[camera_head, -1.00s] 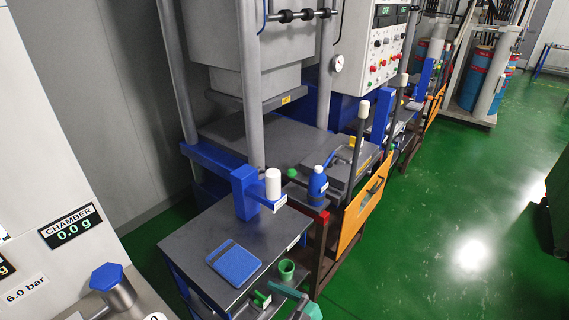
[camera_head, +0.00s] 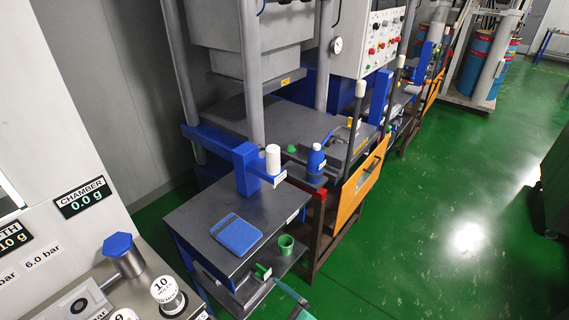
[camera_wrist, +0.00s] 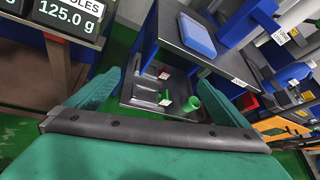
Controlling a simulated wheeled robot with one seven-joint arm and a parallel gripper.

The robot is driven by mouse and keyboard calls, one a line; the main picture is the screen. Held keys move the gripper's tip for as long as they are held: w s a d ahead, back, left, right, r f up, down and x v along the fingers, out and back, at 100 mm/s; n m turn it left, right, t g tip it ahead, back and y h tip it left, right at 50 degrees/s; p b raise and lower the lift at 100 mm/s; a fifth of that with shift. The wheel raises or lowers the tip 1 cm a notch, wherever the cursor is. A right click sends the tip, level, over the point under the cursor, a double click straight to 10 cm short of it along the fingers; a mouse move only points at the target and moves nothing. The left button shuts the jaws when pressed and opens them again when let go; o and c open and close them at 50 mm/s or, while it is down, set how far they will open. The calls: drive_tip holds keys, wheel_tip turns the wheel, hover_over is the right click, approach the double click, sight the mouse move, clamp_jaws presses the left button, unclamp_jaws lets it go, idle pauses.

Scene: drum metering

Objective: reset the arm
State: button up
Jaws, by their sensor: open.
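My gripper (camera_wrist: 160,95) fills the lower part of the wrist view, with its two green fingers spread apart and nothing between them. In the head view only a small green part of my gripper (camera_head: 291,299) shows at the bottom edge. It is in front of the small grey table (camera_head: 190,215) and apart from it. Most of my arm is out of view.
A blue pad (camera_head: 236,235) lies on the table's top. A green cup (camera_head: 286,245) and a small green item (camera_head: 262,271) are on its lower shelf. A panel with a CHAMBER display (camera_head: 82,198) stands left. Green floor (camera_head: 430,250) is clear at right.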

drive_tip(key=s+d+f+n+t+h, duration=0.1)
drive_tip(key=s+d+f+n+h, duration=0.25)
drive_tip(key=s, duration=0.25)
drive_tip(key=s+d+f+n+t+h, duration=0.1)
drive_tip(key=s+d+f+n+h, duration=0.1)
drive_tip(key=s+f+n+h, duration=0.25)
drive_tip(key=s+r+n+t, duration=0.1)
drive_tip(key=s+r+n, duration=0.3)
drive_tip(key=s+n, duration=0.3)
drive_tip(key=s+r+n+t, duration=0.1)
drive_tip(key=s+r+n, duration=0.2)
drive_tip(key=s+n, duration=0.5)
drive_tip(key=shift+s+a+r+n+t, duration=0.15)
drive_tip(key=shift+s+r+n+t, duration=0.15)
drive_tip(key=shift+r+n+t, duration=0.1)
